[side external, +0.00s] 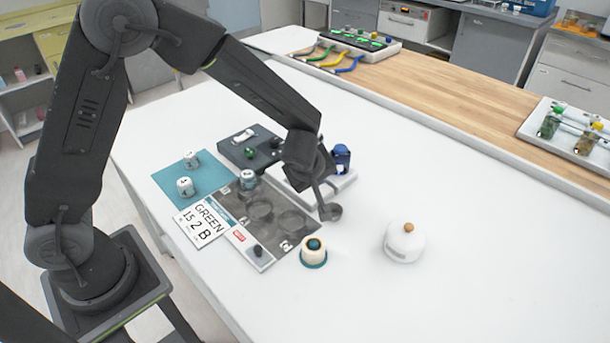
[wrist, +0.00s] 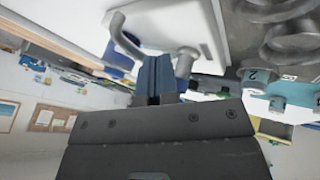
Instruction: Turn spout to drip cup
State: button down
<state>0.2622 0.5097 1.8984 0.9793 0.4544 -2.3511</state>
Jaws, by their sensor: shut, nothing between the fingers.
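My gripper (side external: 318,178) is low over the far side of the grey panel, beside a white base with a blue-topped fitting (side external: 341,155). Its fingers (wrist: 155,78) are shut with nothing between them. A curved grey tube (wrist: 120,35), which looks like the spout, shows beyond the fingertips in the wrist view. A second grey stem (wrist: 185,60) stands close to their right. Contact with either cannot be told. A small round grey piece (side external: 331,212), possibly the drip cup, shows just below my gripper in the side view. My gripper hides part of the white base.
A grey panel with round rings (side external: 262,208) lies in front, with a card reading "GREEN 15 2 B" (side external: 203,224) beside it. Numbered white pots stand on a teal mat (side external: 168,181). A cream pot (side external: 313,254) and a white vessel (side external: 405,245) stand nearer.

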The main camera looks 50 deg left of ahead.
jog(key=s+f+v, duration=0.1)
jog(key=s+v, duration=0.1)
jog(key=v, duration=1)
jog(key=s+a+r+m+h, duration=0.1)
jog(key=s+a+r+m, duration=0.2)
jog(key=s+r+m, duration=0.2)
jog(key=s+a+r+m+h, duration=0.2)
jog(key=s+r+m, duration=0.3)
jog(key=s+m, duration=0.4)
jog(key=shift+s+a+r+g, duration=0.3)
jog(key=shift+s+a, duration=0.45)
jog(key=shift+s, duration=0.65)
